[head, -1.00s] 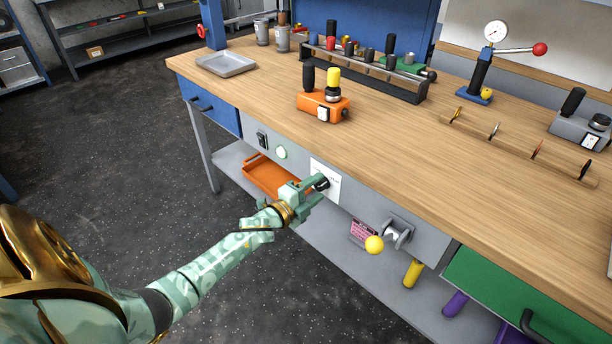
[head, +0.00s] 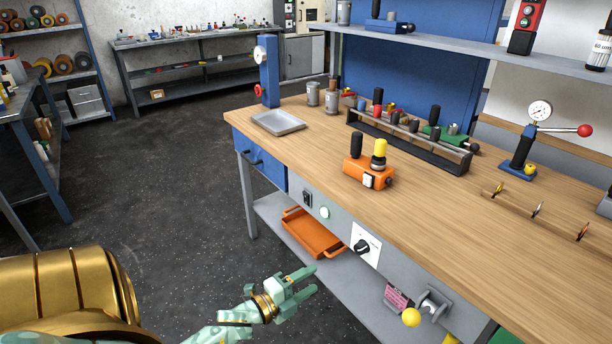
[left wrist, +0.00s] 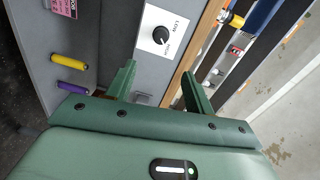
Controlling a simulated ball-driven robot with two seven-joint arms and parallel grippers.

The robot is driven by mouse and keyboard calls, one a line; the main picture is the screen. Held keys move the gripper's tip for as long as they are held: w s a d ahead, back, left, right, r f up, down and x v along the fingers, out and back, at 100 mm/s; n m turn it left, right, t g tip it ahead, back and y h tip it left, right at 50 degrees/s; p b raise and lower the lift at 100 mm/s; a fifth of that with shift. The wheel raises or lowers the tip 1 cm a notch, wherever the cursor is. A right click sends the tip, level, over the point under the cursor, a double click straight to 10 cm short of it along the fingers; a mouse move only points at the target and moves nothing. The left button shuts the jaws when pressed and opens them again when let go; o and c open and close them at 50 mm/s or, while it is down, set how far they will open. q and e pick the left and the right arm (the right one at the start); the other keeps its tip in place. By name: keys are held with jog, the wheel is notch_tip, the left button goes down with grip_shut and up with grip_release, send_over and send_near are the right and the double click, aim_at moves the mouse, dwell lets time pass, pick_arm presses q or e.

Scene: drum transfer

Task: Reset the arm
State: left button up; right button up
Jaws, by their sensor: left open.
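My left gripper (head: 309,282) is open and empty in the head view, low in front of the workbench and apart from it. In the left wrist view its two green fingers (left wrist: 159,82) stand wide apart with nothing between them. A black rotary knob (head: 362,247) on a white plate sits on the bench's grey front panel, up and to the right of the gripper. The knob also shows in the left wrist view (left wrist: 160,35), beyond the fingers, with LOW and HIGH lettering beside it. My right gripper is in neither view.
The wooden benchtop (head: 400,225) carries an orange device (head: 368,174), a grey tray (head: 278,123) and a tool rack. An orange tray (head: 312,233) lies on the lower shelf. A yellow-balled lever (head: 411,317) sticks out at the front. Dark floor (head: 150,190) is free at left.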

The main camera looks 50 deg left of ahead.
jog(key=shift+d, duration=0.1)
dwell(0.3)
pick_arm(q)
jog(key=s+a+f+n+g+y, duration=0.1)
jog(key=s+f+n+g, duration=0.1)
jog(key=s+f+n, duration=0.3)
jog(key=s+a+f+n+g+y, duration=0.1)
jog(key=f+n+g+y, duration=0.15)
jog(key=f, duration=0.55)
jog(key=s+d+f+n+g+p, duration=0.3)
jog(key=s+f+n+g, duration=0.15)
jog(key=s+f, duration=0.55)
jog(key=s+d+f+n+g+h+p, duration=0.1)
jog(key=s+d+g+p, duration=0.2)
jog(key=s, duration=1.2)
jog(key=s+d+f+n+g+h+p, duration=0.1)
jog(key=s+d+g+p, duration=0.3)
jog(key=s+d, duration=0.6)
jog(key=shift+s+d+f+g, duration=0.2)
jog(key=shift+s+g, duration=0.6)
jog(key=shift+s, duration=2.25)
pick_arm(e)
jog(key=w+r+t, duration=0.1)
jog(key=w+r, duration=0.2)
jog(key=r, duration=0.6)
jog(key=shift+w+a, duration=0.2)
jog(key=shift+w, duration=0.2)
